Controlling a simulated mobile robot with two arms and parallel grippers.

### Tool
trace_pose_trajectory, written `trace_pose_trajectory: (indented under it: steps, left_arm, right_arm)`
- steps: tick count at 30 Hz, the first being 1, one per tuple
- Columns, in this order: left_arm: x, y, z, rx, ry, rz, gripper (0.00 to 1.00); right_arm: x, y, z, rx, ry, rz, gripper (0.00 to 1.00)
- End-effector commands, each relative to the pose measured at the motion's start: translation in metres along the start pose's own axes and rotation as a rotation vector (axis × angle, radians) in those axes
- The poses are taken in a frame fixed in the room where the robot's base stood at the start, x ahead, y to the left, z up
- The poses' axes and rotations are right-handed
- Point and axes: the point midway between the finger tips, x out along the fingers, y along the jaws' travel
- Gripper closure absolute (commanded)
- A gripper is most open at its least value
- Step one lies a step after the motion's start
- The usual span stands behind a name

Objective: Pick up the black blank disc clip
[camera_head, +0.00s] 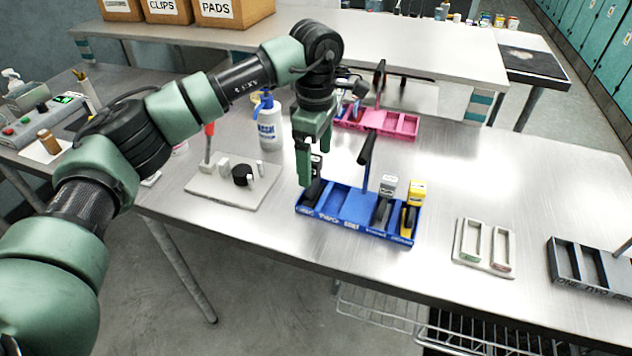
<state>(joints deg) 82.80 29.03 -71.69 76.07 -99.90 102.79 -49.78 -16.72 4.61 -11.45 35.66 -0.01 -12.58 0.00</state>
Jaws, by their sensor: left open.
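A black clip (313,190) stands in the left end slot of the blue tray (347,224). Its top is partly hidden by my gripper, and any disc or label on it is too small to read. My left gripper (314,168) points down over that end of the tray, open, with its fingers close to the top of the black clip. I cannot tell whether they touch it. A grey clip (387,190) and a yellow clip (412,205) stand in slots at the tray's right end. My right gripper is not in view.
The blue tray has an upright post with a black handle (367,147). A pink tray (398,125) stands behind it, a white bottle (269,130) behind left, and a pale board (225,192) to the left. A pale two-slot holder (485,263) and a dark tray (585,284) stand right.

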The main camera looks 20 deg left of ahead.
Motion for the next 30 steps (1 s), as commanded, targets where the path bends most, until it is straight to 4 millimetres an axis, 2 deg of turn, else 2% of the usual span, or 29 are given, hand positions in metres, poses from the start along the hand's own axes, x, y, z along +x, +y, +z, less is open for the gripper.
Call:
trace_pose_trajectory:
  steps: [6,12,21,23,28,29,30]
  left_arm:
    - [0.025,-0.003,-0.002,0.001,0.000,-0.004,0.08]
    - [0.054,-0.003,-0.003,0.001,0.000,-0.002,0.08]
    - [0.060,-0.002,-0.003,0.001,-0.001,0.001,0.08]
    - [0.060,-0.002,-0.003,0.001,-0.001,0.001,0.22]
    - [0.060,-0.002,-0.003,0.001,-0.001,0.001,0.70]
    - [0.060,-0.002,-0.003,0.001,-0.001,0.000,0.74]
    - [0.060,-0.002,-0.003,0.001,-0.001,0.001,0.74]
  right_arm:
    - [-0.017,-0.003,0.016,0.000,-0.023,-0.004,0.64]
    - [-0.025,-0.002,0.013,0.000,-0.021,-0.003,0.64]
    - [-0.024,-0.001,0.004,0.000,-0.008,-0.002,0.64]
    - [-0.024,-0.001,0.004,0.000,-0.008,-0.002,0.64]
    - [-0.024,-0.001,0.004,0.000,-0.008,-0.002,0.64]
    - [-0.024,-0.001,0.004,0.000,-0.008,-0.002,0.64]
    - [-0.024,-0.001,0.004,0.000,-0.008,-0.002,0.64]
